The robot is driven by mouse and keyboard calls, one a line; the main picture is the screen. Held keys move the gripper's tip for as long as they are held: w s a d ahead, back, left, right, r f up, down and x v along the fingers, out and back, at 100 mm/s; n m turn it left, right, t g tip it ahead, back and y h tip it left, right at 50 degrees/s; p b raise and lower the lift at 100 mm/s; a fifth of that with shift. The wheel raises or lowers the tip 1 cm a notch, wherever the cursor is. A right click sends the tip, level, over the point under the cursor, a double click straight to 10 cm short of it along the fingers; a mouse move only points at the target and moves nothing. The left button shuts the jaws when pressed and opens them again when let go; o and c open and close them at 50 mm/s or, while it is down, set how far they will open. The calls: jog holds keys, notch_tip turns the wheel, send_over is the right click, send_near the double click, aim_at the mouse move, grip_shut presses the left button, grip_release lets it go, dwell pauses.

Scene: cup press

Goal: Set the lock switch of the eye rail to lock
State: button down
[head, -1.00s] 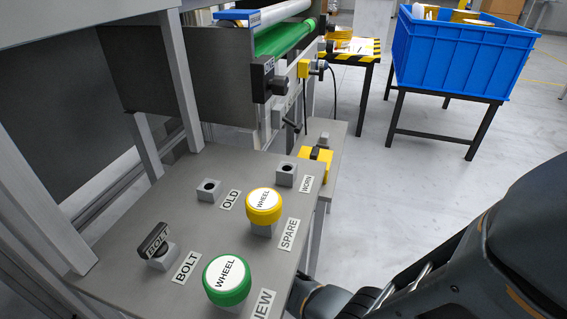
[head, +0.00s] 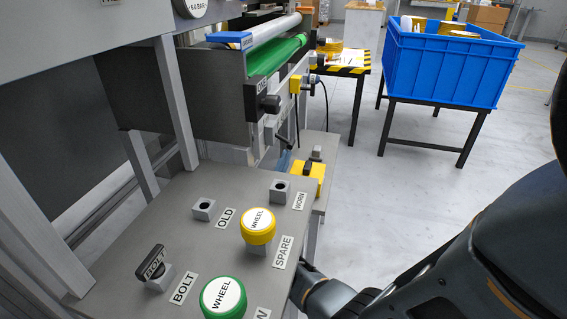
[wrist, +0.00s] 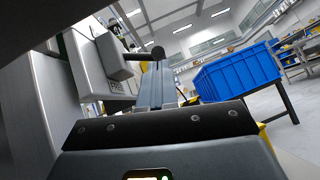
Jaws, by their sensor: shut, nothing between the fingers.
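In the head view a metal rail (head: 282,118) runs below the green roller, with a yellow-and-blue sensor piece (head: 296,84) and a black block with a round knob (head: 270,104). I cannot tell for sure which part is the lock switch. In the wrist view a grey housing (wrist: 112,56) carries a dark round-ended lever (wrist: 157,52), with a partly hidden label that seems to read FREE (wrist: 117,85) below. My gripper (wrist: 158,68) is shut and empty, its fingertips close under the lever's round end. I cannot tell whether they touch.
A blue crate (head: 450,62) stands on a stand at right. Floor between is clear.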

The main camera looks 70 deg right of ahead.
jog(key=shift+s+r+n+t+h+b, duration=0.2)
jog(key=shift+s+n+t+b, duration=0.1)
jog(key=shift+n+t, duration=0.3)
jog(key=shift+s+r+n+t+h+b, duration=0.1)
jog(key=shift+s+r+n+t+b, duration=0.15)
jog(key=shift+n+t, duration=0.35)
jog(key=shift+s+r+n+t+h+b, duration=0.1)
jog(key=shift+s+r+n+t+b, duration=0.15)
jog(key=shift+n+t, duration=0.35)
jog(key=b+v, duration=0.1)
jog(key=v, duration=0.6)
jog(key=shift+a+f, duration=0.3)
jog(key=shift+w, duration=0.1)
jog(key=w+a+f+m+g+b, duration=0.1)
jog(key=b, duration=0.1)
jog(key=w+a+f+m+g+b, duration=0.1)
jog(key=m+g+b, duration=0.1)
jog(key=shift+w+f+m+g+y, duration=0.25)
jog(key=shift+f+m+g+y, duration=0.05)
jog(key=shift+y, duration=0.1)
